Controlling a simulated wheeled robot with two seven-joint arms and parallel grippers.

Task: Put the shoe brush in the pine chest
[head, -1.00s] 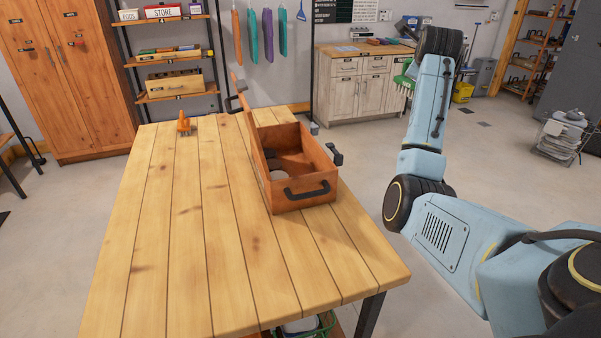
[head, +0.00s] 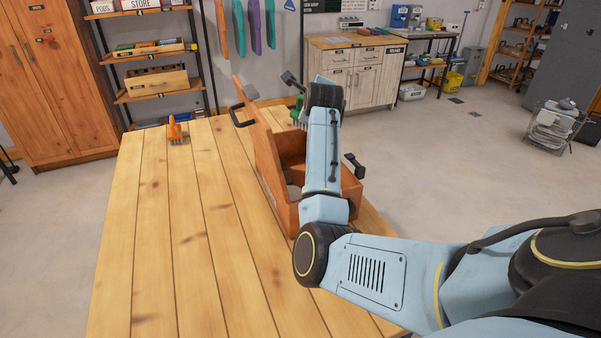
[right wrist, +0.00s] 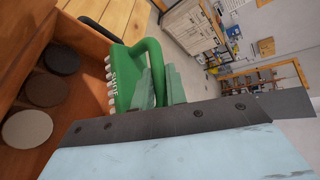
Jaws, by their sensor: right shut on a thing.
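The pine chest (head: 289,213) is an orange-brown wooden box on the table, with its lid (head: 260,145) raised on the left side. My right arm hides part of it. My right gripper (right wrist: 163,86) is shut on the green shoe brush (right wrist: 138,72), which has pale bristles and white lettering. The brush also shows in the head view (head: 297,111), partly behind my wrist, at the chest's far end. In the right wrist view the brush is beside the open inside of the chest, where round discs lie, one of them white (right wrist: 27,129). My left gripper is out of view.
The plank table (head: 160,230) is clear on its left and near parts. A small orange object (head: 174,130) stands at its far left. Black handles stick out from the chest, one on its right side (head: 354,166). Shelves and cabinets stand beyond the table.

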